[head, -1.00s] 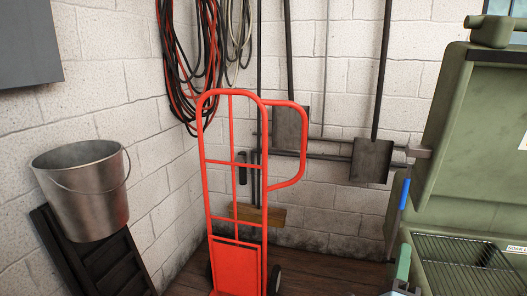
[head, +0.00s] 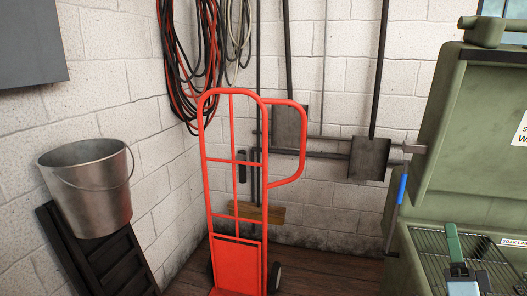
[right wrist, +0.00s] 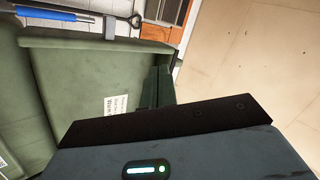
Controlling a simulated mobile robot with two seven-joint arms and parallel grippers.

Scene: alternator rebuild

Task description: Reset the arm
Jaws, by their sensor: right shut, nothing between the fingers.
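My right gripper (head: 453,232) shows at the lower right of the head view, with green fingers and a grey-blue body. It is shut and empty, over the wire grate of the green parts washer. In the right wrist view, the gripper's dark bar and its grey body with a lit strip fill the lower part, and a green finger (right wrist: 160,88) shows behind the bar. My left gripper is in neither view.
The green washer (head: 470,130) has its lid raised, above a wire grate (head: 490,268). A blue handle (head: 403,184) hangs at its left edge. A red hand truck (head: 237,268), metal bucket (head: 92,200) and shovel (head: 369,160) stand by the white wall.

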